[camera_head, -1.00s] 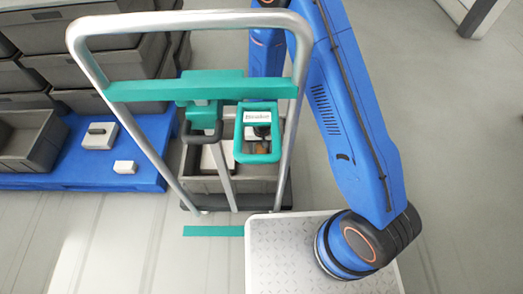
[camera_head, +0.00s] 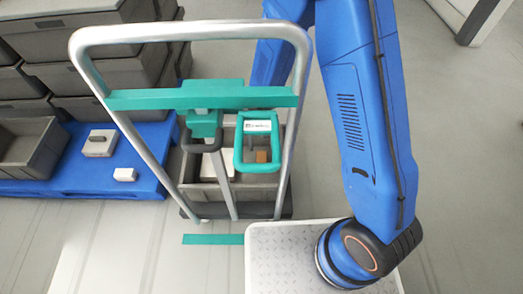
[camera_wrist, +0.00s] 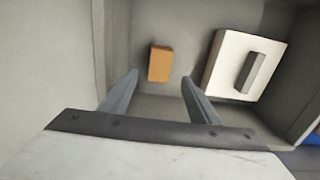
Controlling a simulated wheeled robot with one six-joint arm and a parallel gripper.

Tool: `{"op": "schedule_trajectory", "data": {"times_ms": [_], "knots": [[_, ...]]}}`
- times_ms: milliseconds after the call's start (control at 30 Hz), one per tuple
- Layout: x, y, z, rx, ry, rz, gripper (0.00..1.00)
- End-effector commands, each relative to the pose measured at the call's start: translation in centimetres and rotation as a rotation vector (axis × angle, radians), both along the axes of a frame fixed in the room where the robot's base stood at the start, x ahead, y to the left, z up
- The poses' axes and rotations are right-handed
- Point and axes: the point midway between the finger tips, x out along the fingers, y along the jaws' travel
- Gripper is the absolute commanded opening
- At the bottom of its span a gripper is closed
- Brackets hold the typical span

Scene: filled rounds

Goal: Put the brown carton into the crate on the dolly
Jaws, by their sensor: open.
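The brown carton (camera_wrist: 160,64) lies on the floor of the grey crate, near one wall, in the wrist view. In the head view the carton (camera_head: 261,156) shows through a teal frame. The grey crate (camera_head: 245,194) stands on the dolly (camera_head: 204,214), behind its silver push handle. My gripper (camera_wrist: 160,77) is open and empty, with its two fingers apart below the carton in the wrist picture. It appears clear of the carton; the exact gap is hard to tell. In the head view my gripper is not clearly visible.
A white box with a grey handle (camera_wrist: 238,68) sits in the crate beside the carton. The dolly's silver handle (camera_head: 190,28) and teal frame (camera_head: 239,150) rise in front. A blue pallet (camera_head: 140,165) with grey crates and two white boxes stands left. Floor is free at front left.

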Motion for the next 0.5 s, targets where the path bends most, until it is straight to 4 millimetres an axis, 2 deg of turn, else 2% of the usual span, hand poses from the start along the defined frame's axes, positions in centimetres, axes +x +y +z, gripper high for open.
{"op": "schedule_trajectory", "data": {"times_ms": [200,500], "knots": [[0.0,0.0,1.7,0.0,0.0,0.0,0.56],[0.0,-0.1,2.3,0.001,-0.001,0.0,0.56]]}}
